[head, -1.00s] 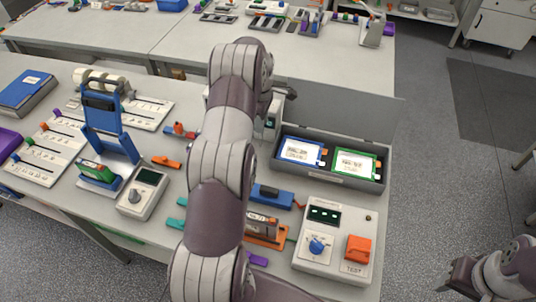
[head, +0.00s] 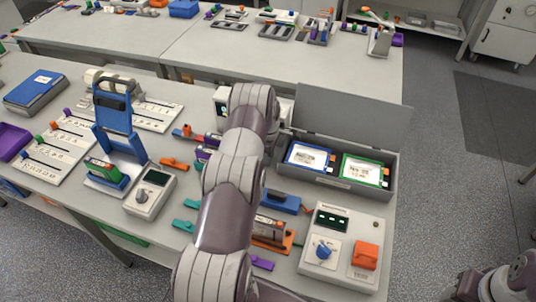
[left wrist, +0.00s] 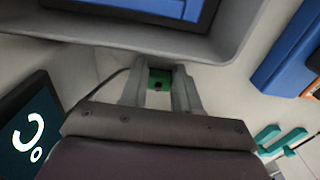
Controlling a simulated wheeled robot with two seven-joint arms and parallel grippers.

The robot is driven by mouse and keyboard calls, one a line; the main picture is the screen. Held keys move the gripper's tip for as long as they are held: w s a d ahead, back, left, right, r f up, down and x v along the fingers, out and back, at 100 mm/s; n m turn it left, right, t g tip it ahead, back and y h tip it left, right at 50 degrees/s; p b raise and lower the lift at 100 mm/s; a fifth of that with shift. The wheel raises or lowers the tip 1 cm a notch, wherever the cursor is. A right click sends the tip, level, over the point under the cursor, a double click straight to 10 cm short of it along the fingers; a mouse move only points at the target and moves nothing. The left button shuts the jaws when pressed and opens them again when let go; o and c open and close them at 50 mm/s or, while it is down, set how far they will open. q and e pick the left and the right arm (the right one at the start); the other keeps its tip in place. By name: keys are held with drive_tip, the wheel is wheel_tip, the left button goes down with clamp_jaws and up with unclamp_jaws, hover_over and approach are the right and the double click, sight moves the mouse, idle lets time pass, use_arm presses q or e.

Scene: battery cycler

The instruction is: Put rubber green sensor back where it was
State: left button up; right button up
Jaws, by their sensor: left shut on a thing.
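The green rubber sensor (left wrist: 159,75) is a small green piece with a dark spot, between the two fingers of my left gripper (left wrist: 159,88) in the left wrist view. The gripper is shut on it, beside the outer wall of the grey battery box (left wrist: 130,38). I cannot tell whether the sensor touches the wall. In the head view my left arm hides the left gripper and the sensor. Part of my right arm shows at the bottom right; its finger state is unclear.
The open grey box (head: 335,187) holds blue-edged and green-edged pouch cells. A display unit (head: 222,102) stands left of my arm; its dark screen (left wrist: 35,135) is close in the wrist view. A tester (head: 340,245) stands in front. Several clips and holders crowd the left side.

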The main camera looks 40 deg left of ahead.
use_arm(q)
drive_tip(key=shift+f, duration=0.2)
drive_tip(key=o, duration=1)
drive_tip(key=shift+s+r, duration=0.1)
drive_tip(key=shift+r, duration=0.05)
drive_tip(key=shift+o, duration=0.2)
